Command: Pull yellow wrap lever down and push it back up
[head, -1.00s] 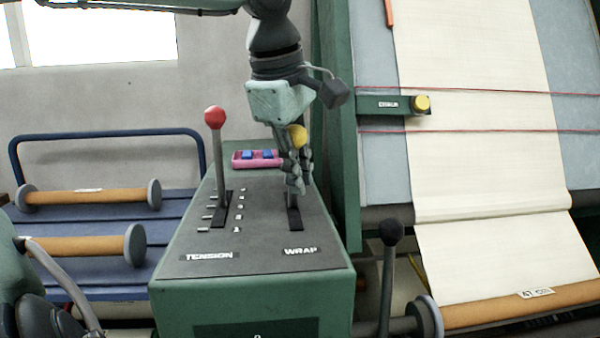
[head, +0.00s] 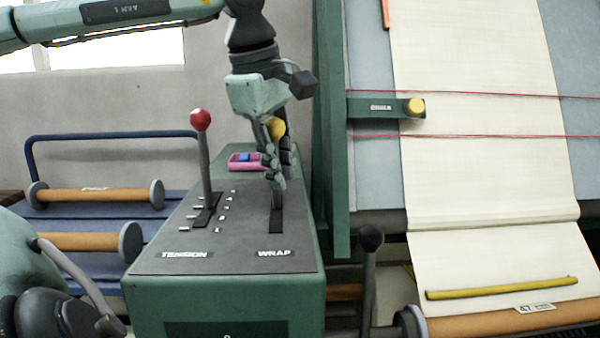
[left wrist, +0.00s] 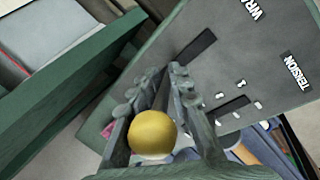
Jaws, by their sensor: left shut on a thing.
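The wrap lever has a round yellow knob (head: 277,128) and rises from a dark slot (head: 277,216) on the right of the grey console top. It stands roughly upright in the head view. My left gripper (head: 273,168) reaches down from above and is shut around the lever's shaft just below the knob; its fingers hide most of the shaft. In the left wrist view the yellow knob (left wrist: 152,136) sits between the finger bases, and my left gripper (left wrist: 180,78) points toward the console. My right gripper is in neither view.
The red-knobbed tension lever (head: 201,120) stands left of the wrap lever. A green frame (head: 330,140) rises close on the right. A black-knobbed lever (head: 370,238) stands at front right.

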